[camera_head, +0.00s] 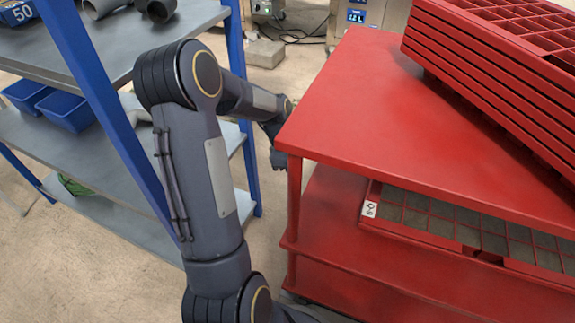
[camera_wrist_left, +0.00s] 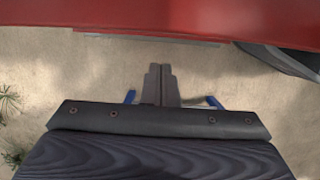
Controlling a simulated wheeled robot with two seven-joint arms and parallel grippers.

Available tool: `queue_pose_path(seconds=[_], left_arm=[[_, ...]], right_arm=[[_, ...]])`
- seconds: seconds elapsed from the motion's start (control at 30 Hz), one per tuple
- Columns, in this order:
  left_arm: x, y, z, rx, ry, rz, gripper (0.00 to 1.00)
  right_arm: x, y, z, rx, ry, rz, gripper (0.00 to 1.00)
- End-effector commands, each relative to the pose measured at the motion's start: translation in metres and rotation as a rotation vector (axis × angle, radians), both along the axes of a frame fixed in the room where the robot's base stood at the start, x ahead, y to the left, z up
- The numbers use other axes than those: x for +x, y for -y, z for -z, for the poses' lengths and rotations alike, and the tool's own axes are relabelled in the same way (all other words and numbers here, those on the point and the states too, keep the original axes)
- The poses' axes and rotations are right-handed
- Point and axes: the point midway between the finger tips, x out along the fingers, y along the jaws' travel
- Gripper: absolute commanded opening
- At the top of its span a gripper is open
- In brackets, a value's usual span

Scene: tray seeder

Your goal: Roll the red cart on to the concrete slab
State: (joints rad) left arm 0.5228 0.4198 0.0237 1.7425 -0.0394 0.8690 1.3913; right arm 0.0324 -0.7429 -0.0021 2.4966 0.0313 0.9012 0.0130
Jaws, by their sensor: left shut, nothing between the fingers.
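The red cart (camera_head: 350,95) fills the right of the head view. It has a flat top deck, corner posts and a lower shelf. My left arm reaches past the cart's near left side, and my left gripper (camera_head: 277,158) is beside the top deck's left edge, partly hidden. In the left wrist view the fingers (camera_wrist_left: 160,85) are shut together and empty over the floor. A red cart part (camera_wrist_left: 160,22) crosses the top of that view, apart from the fingertips. I cannot clearly make out the concrete slab. My right gripper is out of view.
Red trays (camera_head: 480,75) are stacked on the top deck, and a grid tray (camera_head: 440,220) sits on the lower shelf. A blue-framed grey rack (camera_head: 110,165) with blue bins (camera_head: 70,107) stands close on the left. A small grey block (camera_head: 265,52) and cables lie behind.

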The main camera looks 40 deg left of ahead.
Motion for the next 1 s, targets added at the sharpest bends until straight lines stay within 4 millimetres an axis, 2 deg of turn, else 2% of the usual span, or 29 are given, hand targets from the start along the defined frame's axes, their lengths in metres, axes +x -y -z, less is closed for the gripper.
queue_pose_path(seconds=[0.03,0.2,0.67,0.77,0.9,1.0], left_arm=[[0.003,0.009,0.001,0.000,0.004,0.006,0.00],[0.008,0.023,-0.001,0.001,0.003,0.003,0.00],[0.010,0.030,-0.004,0.000,0.001,0.003,0.00],[0.015,0.046,-0.006,-0.002,0.000,0.009,0.00],[0.024,0.078,-0.007,-0.007,0.000,0.014,0.00],[0.028,0.091,-0.006,-0.007,0.000,0.011,0.00]], right_arm=[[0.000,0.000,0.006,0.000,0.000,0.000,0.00],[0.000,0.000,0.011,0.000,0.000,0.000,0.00],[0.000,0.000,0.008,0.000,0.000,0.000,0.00],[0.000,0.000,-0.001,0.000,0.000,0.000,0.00],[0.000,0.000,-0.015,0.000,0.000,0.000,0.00],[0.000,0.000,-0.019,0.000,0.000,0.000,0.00]])
